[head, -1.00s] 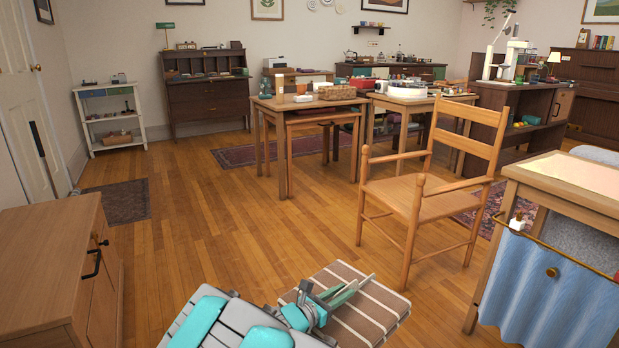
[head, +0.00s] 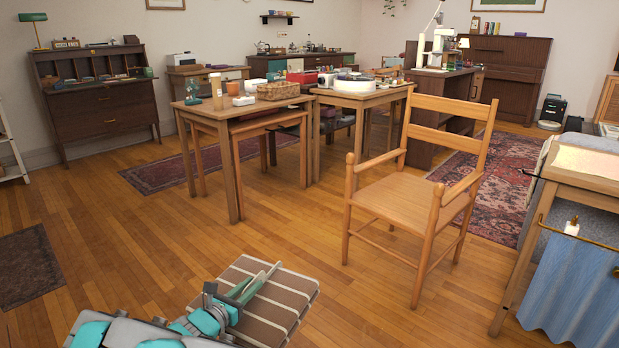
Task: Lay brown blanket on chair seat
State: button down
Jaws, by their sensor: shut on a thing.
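The brown blanket (head: 278,298) is a folded, flat slab with pale stripes, at the bottom of the head view. My gripper (head: 252,285) is shut on its near left edge and holds it out in front of me, apart from the chair. The wooden armchair (head: 440,113) stands upright to the right and farther off. Its seat (head: 405,202) is flat and bare, and its left front side faces me. The underside of the blanket is hidden.
Two wooden tables (head: 215,112) with small items stand behind the chair. A desk with a blue cloth (head: 575,285) on its rail is at the right edge. Bare wooden floor (head: 140,240) lies between me and the chair. A patterned rug (head: 495,185) lies behind the chair.

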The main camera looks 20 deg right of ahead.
aim_at(412, 196)
jog(key=i+j+z, duration=0.15)
jog(key=z, duration=0.25)
jog(key=i+j+z, duration=0.1)
jog(key=j+z, duration=0.15)
jog(key=z, duration=0.2)
jog(key=i+j+z, duration=0.1)
jog(key=j+z, duration=0.15)
jog(key=z, duration=0.15)
